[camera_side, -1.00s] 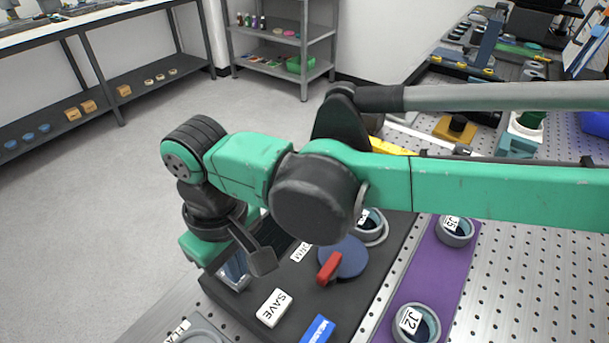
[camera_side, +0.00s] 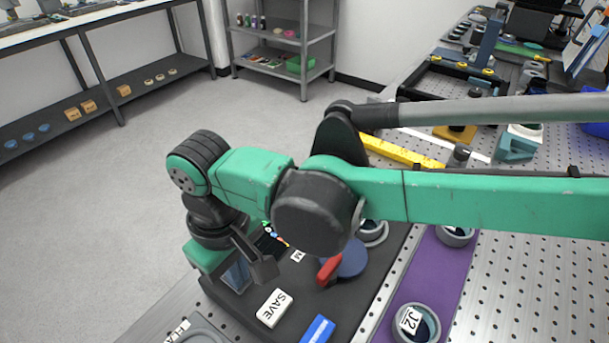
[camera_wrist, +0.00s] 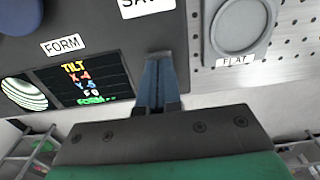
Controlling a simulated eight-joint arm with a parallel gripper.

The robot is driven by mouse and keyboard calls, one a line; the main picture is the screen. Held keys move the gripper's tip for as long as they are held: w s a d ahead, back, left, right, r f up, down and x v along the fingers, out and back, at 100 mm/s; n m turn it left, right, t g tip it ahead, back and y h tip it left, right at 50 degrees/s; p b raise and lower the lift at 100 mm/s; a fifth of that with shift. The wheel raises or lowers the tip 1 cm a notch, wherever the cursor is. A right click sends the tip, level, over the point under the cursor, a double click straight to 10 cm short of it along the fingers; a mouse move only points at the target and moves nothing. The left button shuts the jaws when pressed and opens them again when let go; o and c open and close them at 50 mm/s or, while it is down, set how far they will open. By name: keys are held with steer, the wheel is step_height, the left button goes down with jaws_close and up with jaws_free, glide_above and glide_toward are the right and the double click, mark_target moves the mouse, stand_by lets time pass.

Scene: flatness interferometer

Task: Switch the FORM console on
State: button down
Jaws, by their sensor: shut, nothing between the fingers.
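The FORM console is a dark slab (camera_side: 246,305) on the perforated bench. Its FORM label (camera_wrist: 63,45) shows in the wrist view above a screen (camera_wrist: 86,80). The screen is lit, with coloured text reading TILT, X, Y and FORM, and a round striped fringe picture (camera_wrist: 24,93) beside it. In the side view, part of the lit screen (camera_side: 272,238) shows behind my arm. My gripper (camera_wrist: 158,60) is shut and empty, its blue fingers over the console right of the screen. I see no power switch; whether the fingertips touch anything, I cannot tell.
A white SAVE key (camera_side: 274,308), a blue key (camera_side: 318,330) and a blue knob with a red bar (camera_side: 350,260) sit on the console. Ringed J2 holder (camera_side: 416,323) stands on a purple strip to the right. A FLAT holder (camera_wrist: 238,25) lies beside the console.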

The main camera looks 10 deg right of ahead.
steer(key=shift+r, duration=3.5)
steer(key=shift+w+d+r, duration=0.15)
steer(key=shift+w+d, duration=0.05)
steer(key=shift+d, duration=0.05)
steer(key=w+d+r+m+t+y, duration=0.1)
steer(key=w+d+r+m+t, duration=0.15)
steer(key=d, duration=0.75)
steer(key=w+d+r+m+t+y, duration=0.1)
steer(key=w+d+r+m, duration=0.15)
steer(key=d, duration=0.75)
steer(key=s+d+f+m+t+h, duration=0.1)
steer(key=s+d+f+m+t, duration=0.1)
steer(key=d, duration=0.6)
steer(key=s+d+f+m+t+h, duration=0.1)
steer(key=s+d, duration=0.3)
steer(key=d, duration=0.5)
steer(key=shift+f+m+t, duration=0.35)
steer(key=shift+f+m, duration=0.15)
steer(key=shift+f, duration=0.1)
